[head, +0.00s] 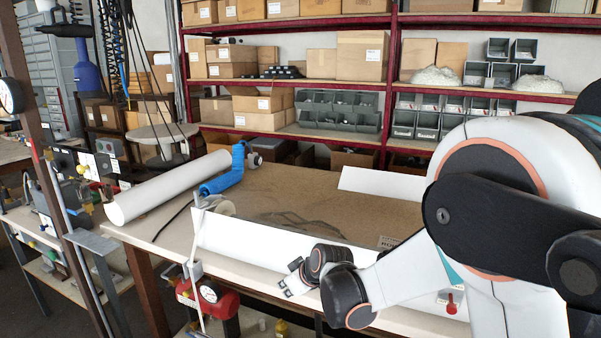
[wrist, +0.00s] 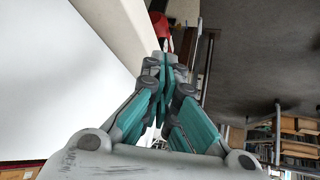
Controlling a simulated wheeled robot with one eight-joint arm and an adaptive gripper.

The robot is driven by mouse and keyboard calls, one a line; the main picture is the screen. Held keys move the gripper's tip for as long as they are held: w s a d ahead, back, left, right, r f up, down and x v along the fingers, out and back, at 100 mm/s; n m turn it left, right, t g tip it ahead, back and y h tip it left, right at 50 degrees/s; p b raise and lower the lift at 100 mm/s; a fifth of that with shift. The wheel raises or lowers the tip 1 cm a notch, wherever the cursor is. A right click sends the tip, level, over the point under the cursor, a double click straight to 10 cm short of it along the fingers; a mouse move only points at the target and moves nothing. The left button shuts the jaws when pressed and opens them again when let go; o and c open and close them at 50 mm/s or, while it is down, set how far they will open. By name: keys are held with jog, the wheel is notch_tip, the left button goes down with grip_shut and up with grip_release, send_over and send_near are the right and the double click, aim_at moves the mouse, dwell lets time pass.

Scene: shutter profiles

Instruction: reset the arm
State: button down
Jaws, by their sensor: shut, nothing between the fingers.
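My gripper (head: 292,284) shows small in the head view, at the end of my arm, by the front edge of the workbench (head: 290,190). In the wrist view my gripper (wrist: 165,68) has its teal fingers together at the tips, with nothing between them. A long white profile (head: 250,240) lies along the bench front, close behind my gripper in the head view. A large white surface (wrist: 50,80) fills the left of the wrist view. My arm covers the right part of the bench.
Another white piece (head: 375,184) lies farther back. Red-framed shelves (head: 290,136) with boxes stand behind. Open floor (wrist: 255,60) shows right of my gripper.

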jog(key=s+d+r+m+h, duration=0.2)
jog(key=s+d+r+m, duration=0.3)
jog(key=s+d+r, duration=0.85)
jog(key=s+d+m+h, duration=0.1)
jog(key=s+d+m, duration=0.1)
jog(key=s+d, duration=0.3)
jog(key=s+d+m+h, duration=0.2)
jog(key=s+d, duration=0.3)
jog(key=s, duration=0.7)
jog(key=shift+t, duration=0.4)
jog(key=shift+d, duration=0.1)
